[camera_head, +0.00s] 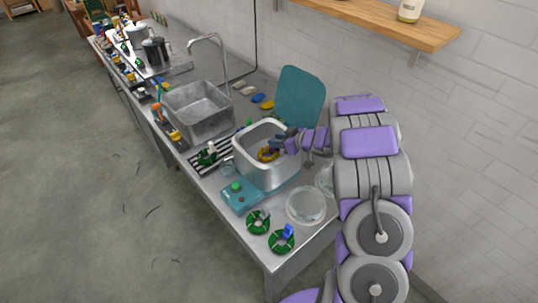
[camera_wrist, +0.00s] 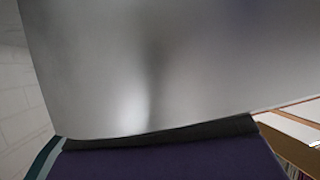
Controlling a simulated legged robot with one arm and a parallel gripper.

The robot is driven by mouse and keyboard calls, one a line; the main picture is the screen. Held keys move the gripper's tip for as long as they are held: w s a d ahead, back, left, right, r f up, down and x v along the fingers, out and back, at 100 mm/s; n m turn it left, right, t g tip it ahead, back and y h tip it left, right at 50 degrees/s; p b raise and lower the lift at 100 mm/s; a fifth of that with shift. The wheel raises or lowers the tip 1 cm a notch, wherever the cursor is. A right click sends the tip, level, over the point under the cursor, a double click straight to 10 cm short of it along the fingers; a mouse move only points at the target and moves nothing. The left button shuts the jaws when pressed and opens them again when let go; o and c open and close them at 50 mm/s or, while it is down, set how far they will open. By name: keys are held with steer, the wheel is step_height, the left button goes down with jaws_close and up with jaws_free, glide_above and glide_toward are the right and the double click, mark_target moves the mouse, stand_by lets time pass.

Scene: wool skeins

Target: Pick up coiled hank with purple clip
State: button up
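I cannot pick out a purple clip for certain in either view. In the head view, a yellow coiled hank (camera_head: 267,155) lies inside a square metal pot (camera_head: 244,160). My gripper (camera_head: 279,143) reaches into the pot's mouth from the right, close to this hank. The fingers are too small and dark to show whether they are open or touch the hank. Two green coiled hanks lie at the counter's front end: one (camera_head: 251,226) with a greyish clip, the other (camera_head: 274,245) with a blue clip. In the wrist view, a blurred grey metal surface (camera_wrist: 150,65) fills most of the picture.
A teal scale-like box (camera_head: 240,197) and a round clear dish (camera_head: 306,206) stand in front of the pot. A teal board (camera_head: 299,98) stands behind it. Another green hank (camera_head: 207,157) lies to its left, near the sink (camera_head: 198,111). A wall shelf (camera_head: 380,20) hangs above.

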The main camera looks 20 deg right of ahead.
jaws_close()
stand_by(0.4)
